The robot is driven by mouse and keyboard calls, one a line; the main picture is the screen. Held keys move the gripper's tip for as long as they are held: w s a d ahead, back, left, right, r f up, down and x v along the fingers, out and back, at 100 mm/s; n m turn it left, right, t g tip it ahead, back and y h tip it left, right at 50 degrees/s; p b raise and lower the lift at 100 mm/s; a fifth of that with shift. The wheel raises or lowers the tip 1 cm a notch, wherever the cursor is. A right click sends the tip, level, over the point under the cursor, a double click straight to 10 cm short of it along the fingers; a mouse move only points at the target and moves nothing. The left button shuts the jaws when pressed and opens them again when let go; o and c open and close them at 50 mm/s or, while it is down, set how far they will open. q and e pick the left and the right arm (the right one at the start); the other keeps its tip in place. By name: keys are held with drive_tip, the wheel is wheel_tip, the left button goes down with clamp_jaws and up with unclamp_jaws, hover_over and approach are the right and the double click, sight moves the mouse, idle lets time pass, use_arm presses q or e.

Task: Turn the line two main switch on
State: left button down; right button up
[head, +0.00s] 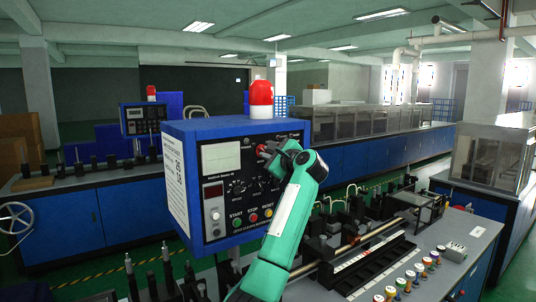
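A blue control box (180,150) with a black front panel (228,190) stands close in front of me, a red and white beacon (261,97) on top. The panel has a pale display, a small red readout, knobs, and green START (237,222), red STOP (253,217) and yellow RESET (268,213) buttons. My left gripper (268,151) is at the panel's upper right, with a small red part at its tips. I cannot tell whether that is the main switch, or whether the fingers touch it. My forearm hides the panel's right side. My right gripper is not in view.
A second control box (142,118) with a beacon stands on the bench at the back left. A handwheel (16,217) is at the left edge.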

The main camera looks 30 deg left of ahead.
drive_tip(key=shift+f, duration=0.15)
use_arm(q)
drive_tip(key=m+b, duration=0.2)
drive_tip(key=m, duration=0.7)
drive_tip(key=shift+m, duration=0.3)
drive_tip(key=m, duration=0.2)
drive_tip(key=shift+m, duration=0.3)
drive_tip(key=m+p, duration=0.1)
drive_tip(key=m, duration=0.3)
drive_tip(key=shift+r, duration=0.1)
drive_tip(key=shift+m+p, duration=0.4)
drive_tip(key=shift+m, duration=0.5)
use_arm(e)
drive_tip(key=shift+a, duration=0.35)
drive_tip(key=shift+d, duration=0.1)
